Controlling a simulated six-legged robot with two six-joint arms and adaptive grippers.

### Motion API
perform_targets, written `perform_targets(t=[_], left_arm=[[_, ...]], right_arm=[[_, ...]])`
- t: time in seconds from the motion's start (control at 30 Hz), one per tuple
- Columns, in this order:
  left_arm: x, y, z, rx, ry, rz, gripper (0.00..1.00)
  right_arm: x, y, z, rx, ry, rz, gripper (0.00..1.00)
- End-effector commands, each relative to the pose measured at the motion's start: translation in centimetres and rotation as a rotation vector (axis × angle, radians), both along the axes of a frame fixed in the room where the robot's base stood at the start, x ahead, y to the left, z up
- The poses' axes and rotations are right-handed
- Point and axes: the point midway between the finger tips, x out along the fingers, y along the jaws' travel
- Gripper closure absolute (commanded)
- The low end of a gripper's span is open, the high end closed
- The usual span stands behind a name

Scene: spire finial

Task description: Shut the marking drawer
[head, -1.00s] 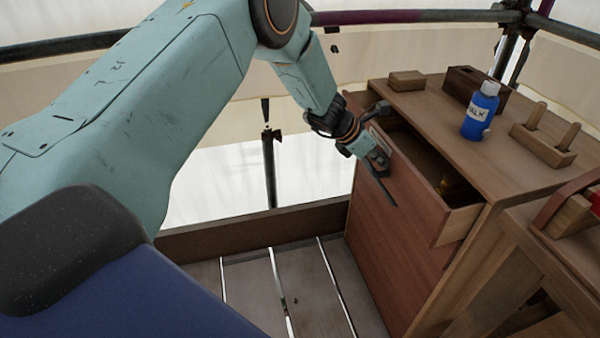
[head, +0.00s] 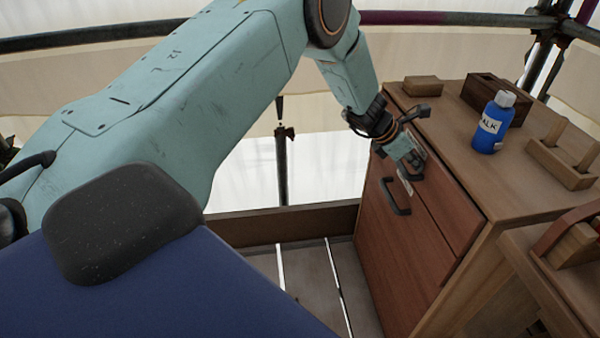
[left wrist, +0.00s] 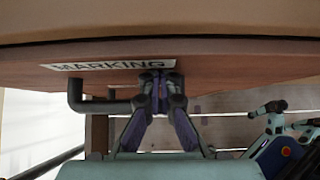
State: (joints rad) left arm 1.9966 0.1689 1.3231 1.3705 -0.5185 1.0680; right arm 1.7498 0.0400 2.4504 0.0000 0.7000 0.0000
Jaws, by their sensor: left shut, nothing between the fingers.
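The marking drawer (head: 447,207) is the top drawer of the wooden cabinet in the head view. Its front looks flush with the cabinet, and no opening shows above it. In the left wrist view the drawer front (left wrist: 230,72) carries a MARKING label (left wrist: 115,66) and a dark handle (left wrist: 100,103). There my left gripper (left wrist: 158,88) is shut, with its fingertips at the drawer front beside the handle's end. My right gripper is not in view.
A blue chalk bottle (head: 493,122), a small wooden block (head: 422,86), a dark wooden box (head: 497,98) and a pegged wooden holder (head: 562,160) stand on the cabinet top. A lower front has a dark handle (head: 396,198). Plank floor (head: 305,270) lies left of the cabinet.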

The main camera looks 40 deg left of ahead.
Motion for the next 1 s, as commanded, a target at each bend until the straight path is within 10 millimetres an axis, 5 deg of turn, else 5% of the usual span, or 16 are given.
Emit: perform_targets(t=[0.73, 1.0], left_arm=[[0.1, 0.1, 0.4, -0.001, -0.008, 0.001, 1.0], [-0.5, 1.3, 2.8, -0.003, -0.008, 0.001, 1.0]], right_arm=[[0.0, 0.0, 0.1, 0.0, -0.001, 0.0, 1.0], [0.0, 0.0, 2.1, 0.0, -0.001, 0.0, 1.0]])
